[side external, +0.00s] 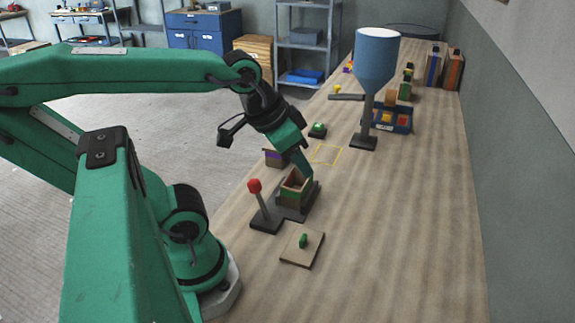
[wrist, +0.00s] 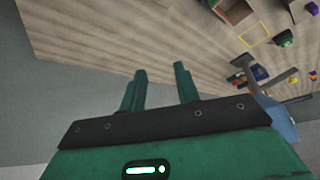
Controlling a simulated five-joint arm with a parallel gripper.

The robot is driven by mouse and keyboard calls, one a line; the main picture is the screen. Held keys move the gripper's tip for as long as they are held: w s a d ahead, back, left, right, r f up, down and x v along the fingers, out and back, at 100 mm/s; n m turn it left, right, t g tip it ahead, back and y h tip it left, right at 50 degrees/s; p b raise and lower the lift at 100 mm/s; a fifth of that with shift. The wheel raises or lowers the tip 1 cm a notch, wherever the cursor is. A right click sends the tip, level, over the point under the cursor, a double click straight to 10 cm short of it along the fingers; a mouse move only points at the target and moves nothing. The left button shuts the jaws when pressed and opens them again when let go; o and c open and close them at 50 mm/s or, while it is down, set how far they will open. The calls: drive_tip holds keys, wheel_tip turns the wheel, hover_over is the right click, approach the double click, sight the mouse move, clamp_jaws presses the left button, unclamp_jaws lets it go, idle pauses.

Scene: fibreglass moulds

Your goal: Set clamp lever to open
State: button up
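A lever with a red ball knob (side external: 254,186) stands on a dark base (side external: 265,222) beside an open-topped box on the near part of the bench. The lever stem leans slightly left of upright in the side view. I cannot tell from its tilt whether this is its open or closed setting. My gripper (side external: 304,168) is over the bench near the box, to the right of and beyond the red knob, not touching the lever. In the wrist view my gripper (wrist: 161,72) has its two green fingers apart with nothing between them. The lever is not clearly visible there.
A tan plate (side external: 301,252) with a green knob (side external: 303,241) lies nearer. A yellow square outline (side external: 326,154), a blue funnel (side external: 377,58) on a stand and a green button (side external: 318,128) are farther back.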

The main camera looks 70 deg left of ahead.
drive_tip(key=o, duration=0.4)
drive_tip(key=m+g, duration=0.5)
drive_tip(key=m, duration=0.3)
hover_over(254, 180)
drive_tip(key=d, duration=0.1)
drive_tip(key=f, duration=0.3)
drive_tip(key=w+f, duration=0.1)
drive_tip(key=f, duration=0.1)
drive_tip(key=shift+d+f, duration=0.15)
drive_tip(key=shift+f, duration=0.15)
drive_tip(key=shift+s+a+f+m+g, duration=0.3)
drive_tip(key=shift+s+a+m, duration=0.2)
drive_tip(key=shift+a, duration=0.1)
drive_tip(key=shift+f, duration=0.15)
drive_tip(key=shift+f, duration=3.75)
